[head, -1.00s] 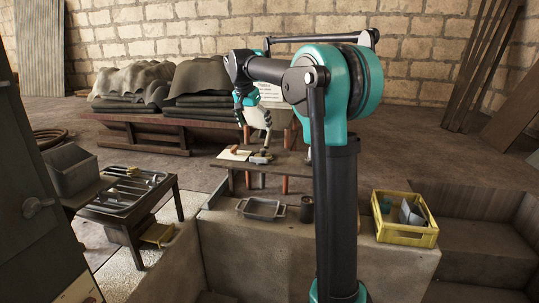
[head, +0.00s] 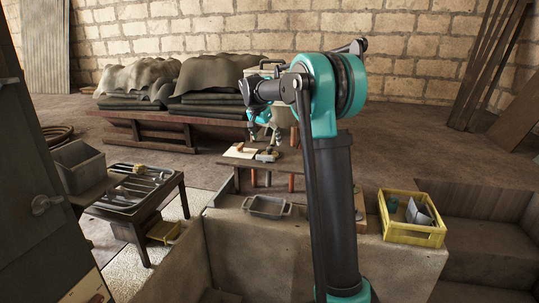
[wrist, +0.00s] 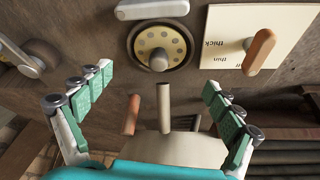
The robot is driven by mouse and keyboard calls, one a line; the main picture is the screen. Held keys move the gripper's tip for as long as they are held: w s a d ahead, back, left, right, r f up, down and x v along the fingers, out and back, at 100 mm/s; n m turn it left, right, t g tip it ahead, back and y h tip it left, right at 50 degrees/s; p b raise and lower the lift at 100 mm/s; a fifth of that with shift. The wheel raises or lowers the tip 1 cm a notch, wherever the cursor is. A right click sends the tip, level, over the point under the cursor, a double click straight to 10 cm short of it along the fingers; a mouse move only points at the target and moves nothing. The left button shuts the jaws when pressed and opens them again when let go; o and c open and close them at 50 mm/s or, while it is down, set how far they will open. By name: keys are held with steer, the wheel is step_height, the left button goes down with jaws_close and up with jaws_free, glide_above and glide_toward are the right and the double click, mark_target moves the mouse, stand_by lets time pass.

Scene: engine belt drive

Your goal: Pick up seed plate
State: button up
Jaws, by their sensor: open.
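The seed plate (wrist: 160,42) is a pale yellow disc with a ring of dark holes and a grey central knob (wrist: 158,60). In the wrist view it sits in a dark round rim on a wooden surface, at the top middle. My gripper (wrist: 157,78) is open and empty, its green-padded fingers spread left and right below the plate in the picture, apart from it. In the head view my gripper (head: 264,130) hangs above the small wooden table (head: 246,163). The plate is too small to make out there.
A card marked thick and thin (wrist: 228,45) with an orange-brown handle lies right of the plate. A pale-handled item (wrist: 152,8) lies just beyond it, and a round-ended tool (wrist: 40,55) to the left. A metal tray (head: 267,206) and yellow crate (head: 411,220) stand nearer.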

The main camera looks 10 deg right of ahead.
mark_target(269, 147)
steer(key=shift+x, duration=2.7)
steer(key=shift+s, duration=0.1)
steer(key=shift+c, duration=0.5)
steer(key=shift+s, duration=0.1)
jaws_close()
